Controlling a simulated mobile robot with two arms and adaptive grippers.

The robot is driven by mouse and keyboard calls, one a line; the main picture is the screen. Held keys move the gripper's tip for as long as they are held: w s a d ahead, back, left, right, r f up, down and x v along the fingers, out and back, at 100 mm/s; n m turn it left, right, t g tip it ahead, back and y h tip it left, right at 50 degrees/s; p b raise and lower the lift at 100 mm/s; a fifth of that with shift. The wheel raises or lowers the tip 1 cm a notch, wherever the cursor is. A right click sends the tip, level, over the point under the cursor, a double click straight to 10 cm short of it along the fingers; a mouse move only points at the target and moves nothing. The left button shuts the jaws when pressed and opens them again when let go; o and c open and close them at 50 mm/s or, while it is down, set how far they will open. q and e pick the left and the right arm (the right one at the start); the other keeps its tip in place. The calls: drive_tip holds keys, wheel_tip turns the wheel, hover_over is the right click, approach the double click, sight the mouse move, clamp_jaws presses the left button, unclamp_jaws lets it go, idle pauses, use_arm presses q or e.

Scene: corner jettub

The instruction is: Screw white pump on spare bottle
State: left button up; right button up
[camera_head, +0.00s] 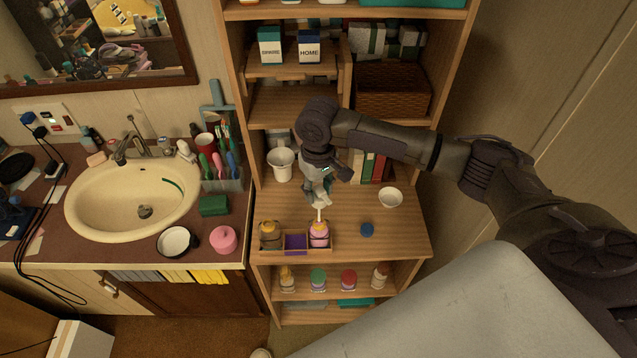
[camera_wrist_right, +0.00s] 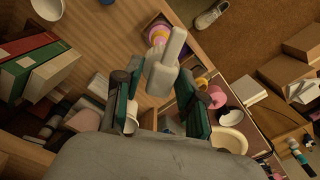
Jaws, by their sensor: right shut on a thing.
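My right gripper (camera_head: 318,190) is above the wooden shelf unit's counter, shut on the white pump. It also shows in the right wrist view (camera_wrist_right: 160,105). The white pump (camera_wrist_right: 163,70) is between its fingers, and its thin white stem (camera_head: 319,213) points down at the pink bottle. The pink bottle (camera_head: 319,234) stands in the right compartment of a small wooden tray (camera_head: 296,251); it shows partly behind the pump in the wrist view (camera_wrist_right: 158,34). I cannot tell whether the stem is inside the bottle's neck. An amber bottle (camera_head: 270,236) stands in the left compartment. My left gripper is not in view.
A blue cap (camera_head: 367,229) lies right of the tray, with a white bowl (camera_head: 390,198) behind it. A white cup (camera_head: 281,164) and books (camera_head: 371,168) stand at the back. Several bottles (camera_head: 318,279) are on the shelf below. The sink counter (camera_head: 110,237) is at left.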

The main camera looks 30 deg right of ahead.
sight(319, 220)
drive_tip(key=shift+f+b, duration=1.05)
drive_tip(key=shift+f, duration=3.2)
drive_tip(key=shift+r+p, duration=0.1)
drive_tip(key=shift+p, duration=0.35)
drive_tip(key=shift+f, duration=0.2)
drive_tip(key=shift+r+m+p, duration=0.1)
drive_tip(key=shift+m+p, duration=0.4)
drive_tip(key=shift+p, duration=0.3)
drive_tip(key=shift+m+p, duration=0.35)
drive_tip(key=shift+m, duration=0.45)
drive_tip(key=shift+f+m, duration=0.2)
drive_tip(key=shift+m, duration=0.7)
drive_tip(key=shift+d+m, duration=0.1)
drive_tip(key=shift+m, duration=0.7)
